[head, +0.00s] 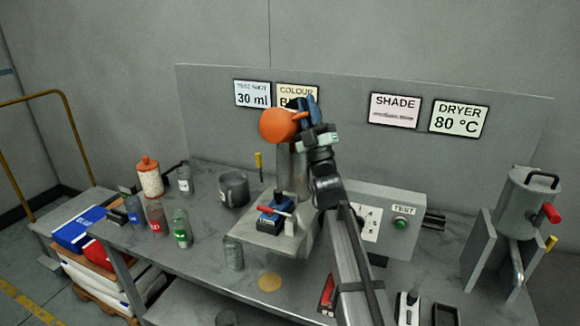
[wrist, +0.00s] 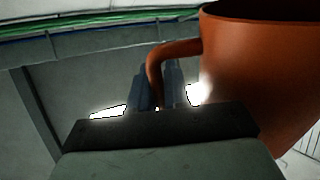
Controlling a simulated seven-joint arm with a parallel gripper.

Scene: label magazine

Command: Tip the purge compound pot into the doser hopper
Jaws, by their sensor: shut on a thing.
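An orange pot (head: 279,126) with a side handle is held high above the bench in the head view. It looks tilted, with a rounded face towards the camera; its contents are hidden. My gripper (head: 312,108) is shut on its handle. The wrist view shows the pot (wrist: 262,75) at the right, with the handle between my gripper's fingers (wrist: 160,85). Below the pot, a grey upright cylinder (head: 291,168), apparently the doser hopper, stands over a plate with a blue part and a red lever (head: 274,209). My arm and the pot partly hide it, and its opening is not visible.
A dark grey mug (head: 233,190), a white jar with an orange lid (head: 150,177) and several small bottles stand left of the doser. A control box with a green button (head: 400,223) is to its right. A large metal vessel (head: 524,205) stands at the far right.

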